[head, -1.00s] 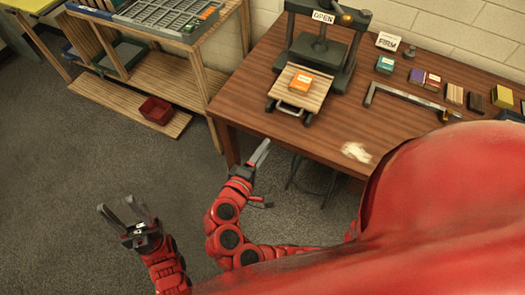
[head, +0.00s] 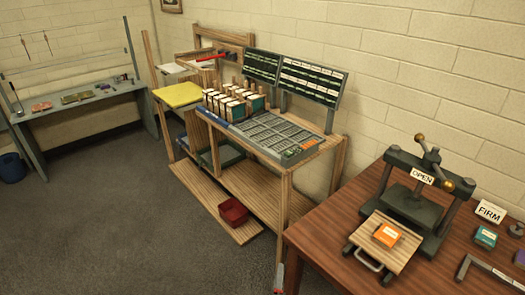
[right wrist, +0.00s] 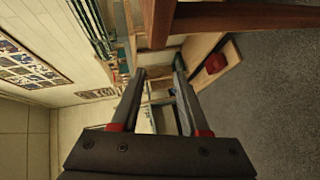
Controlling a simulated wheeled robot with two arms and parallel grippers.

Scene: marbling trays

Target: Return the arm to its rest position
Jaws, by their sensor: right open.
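My right gripper (head: 279,279) shows only as a small grey and red piece at the bottom edge of the head view, beside the near corner of the brown table. In the right wrist view my right gripper (right wrist: 159,72) has its two dark fingers apart with nothing between them. The rest of my right arm is out of the head view. My left gripper and left arm are not in view.
The brown table (head: 326,228) holds a press (head: 432,196) marked OPEN, with an orange box (head: 387,235) on its board. A wooden shelf bench (head: 284,217) carries a compartment tray. A red bin (head: 233,212) sits low on the bench. The grey floor (head: 120,220) at left is clear.

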